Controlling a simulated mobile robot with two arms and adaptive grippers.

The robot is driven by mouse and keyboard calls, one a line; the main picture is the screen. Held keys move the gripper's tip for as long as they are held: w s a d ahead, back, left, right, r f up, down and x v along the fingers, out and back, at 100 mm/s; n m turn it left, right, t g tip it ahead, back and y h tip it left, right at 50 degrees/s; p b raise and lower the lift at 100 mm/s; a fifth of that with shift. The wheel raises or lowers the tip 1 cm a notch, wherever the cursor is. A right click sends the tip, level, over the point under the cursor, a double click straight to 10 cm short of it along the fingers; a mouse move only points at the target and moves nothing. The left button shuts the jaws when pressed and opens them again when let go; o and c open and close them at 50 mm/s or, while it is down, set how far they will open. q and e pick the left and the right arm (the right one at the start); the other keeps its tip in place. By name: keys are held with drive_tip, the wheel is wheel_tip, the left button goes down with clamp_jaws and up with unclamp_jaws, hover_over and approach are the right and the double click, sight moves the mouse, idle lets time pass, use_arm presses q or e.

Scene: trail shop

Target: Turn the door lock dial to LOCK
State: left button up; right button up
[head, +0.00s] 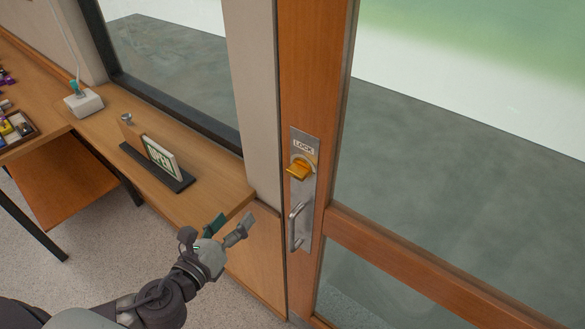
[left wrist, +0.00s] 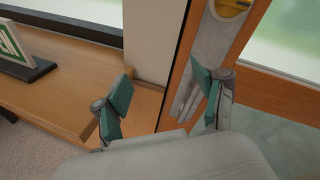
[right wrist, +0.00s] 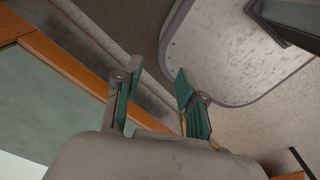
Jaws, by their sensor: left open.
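The yellow lock dial (head: 299,170) sits on a metal plate (head: 307,207) on the wooden door, just under a label reading LOCK (head: 303,148). Its flat grip looks roughly level. The dial's lower part also shows at the top of the left wrist view (left wrist: 232,6). My left gripper (head: 232,226) is open and empty, left of the plate and lower than the dial, apart from both. The left wrist view shows its spread fingers (left wrist: 165,98). My right gripper (right wrist: 155,90) is open and empty in the right wrist view, with no dial there.
A metal pull handle (head: 297,226) is below the dial. An OPEN sign (head: 160,157) on a dark base stands on the wooden counter (head: 215,183) to the left. A white block (head: 83,103) stands farther back. The door has large glass panes.

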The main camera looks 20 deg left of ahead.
use_arm(q)
drive_tip(key=s+d+r+m+h, duration=0.3)
drive_tip(key=d+r+m+h, duration=0.15)
drive_tip(key=r+m, duration=0.3)
drive_tip(key=b, duration=0.2)
approach(293, 174)
drive_tip(key=shift+w, duration=0.65)
drive_tip(key=shift+m+t, duration=0.25)
drive_tip(key=shift+t, duration=0.05)
drive_tip(key=p+x, duration=0.1)
drive_tip(key=x, duration=0.1)
drive_tip(key=p+x, duration=0.1)
drive_tip(key=x, duration=0.2)
drive_tip(key=p+x, duration=0.1)
drive_tip(key=x, duration=0.1)
drive_tip(key=shift+w+d+f, duration=0.1)
drive_tip(key=shift+d, duration=0.25)
drive_tip(key=shift+w+d+f, duration=0.15)
drive_tip(key=shift+w+d, duration=0.05)
drive_tip(key=shift+w, duration=0.3)
use_arm(e)
drive_tip(key=shift+w+d+r, duration=0.2)
drive_tip(key=shift+r, duration=0.2)
drive_tip(key=shift+w+d+r, duration=0.15)
drive_tip(key=shift+d+r, duration=0.05)
drive_tip(key=shift+r, duration=0.15)
